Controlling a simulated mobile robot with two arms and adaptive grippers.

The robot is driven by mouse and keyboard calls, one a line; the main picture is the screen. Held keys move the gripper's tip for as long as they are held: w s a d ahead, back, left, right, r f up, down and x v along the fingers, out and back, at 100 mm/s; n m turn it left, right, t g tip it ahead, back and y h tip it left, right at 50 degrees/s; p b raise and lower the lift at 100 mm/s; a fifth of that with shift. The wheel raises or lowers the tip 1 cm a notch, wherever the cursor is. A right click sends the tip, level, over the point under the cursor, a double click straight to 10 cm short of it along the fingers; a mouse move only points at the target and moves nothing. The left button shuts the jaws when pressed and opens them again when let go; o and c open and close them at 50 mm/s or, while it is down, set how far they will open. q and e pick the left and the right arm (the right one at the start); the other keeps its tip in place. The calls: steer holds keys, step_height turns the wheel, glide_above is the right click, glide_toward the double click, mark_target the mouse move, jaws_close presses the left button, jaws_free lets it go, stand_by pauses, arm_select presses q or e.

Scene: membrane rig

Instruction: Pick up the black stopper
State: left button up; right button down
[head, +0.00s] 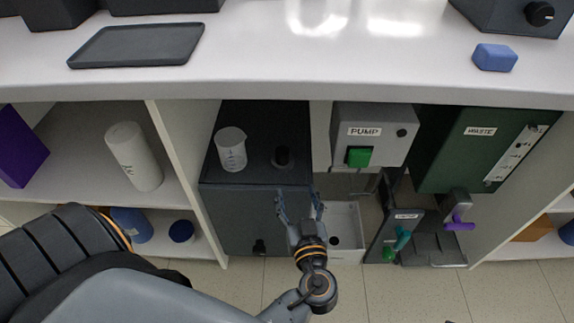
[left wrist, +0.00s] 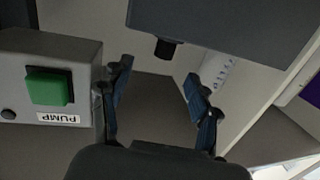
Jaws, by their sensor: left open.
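In the left wrist view, which is upside down, the stopper (left wrist: 165,48) juts from the edge of the dark box (left wrist: 230,25). My left gripper (head: 300,199) is open and empty, in front of the box and apart from the stopper. In the left wrist view the stopper shows between and beyond the open fingertips (left wrist: 157,73). My right gripper is not in view.
A clear beaker (head: 231,152) stands left of the stopper on the same box. The grey pump box (head: 372,135) with a green button is close on the right. The white counter (head: 300,75) overhangs above. A shelf divider (head: 178,165) stands left of the dark box.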

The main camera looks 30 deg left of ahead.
mark_target(284, 161)
arm_select(q)
steer(key=shift+n, duration=0.3)
steer(key=x, duration=0.5)
steer(key=r+x, duration=0.1)
steer(key=x, duration=0.1)
steer(key=shift+w+a, duration=0.1)
steer(key=shift+a, duration=0.3)
steer(key=shift+s+a+f+x, duration=0.1)
steer(key=shift+f+x, duration=0.05)
steer(key=shift+x, duration=0.9)
steer(key=shift+s+a+f+x, duration=0.1)
steer(key=shift+x, duration=0.95)
steer(key=shift+s+a+f+x, duration=0.1)
steer(key=shift+f+x, duration=0.05)
steer(key=shift+x, duration=0.9)
steer(key=c, duration=1.3)
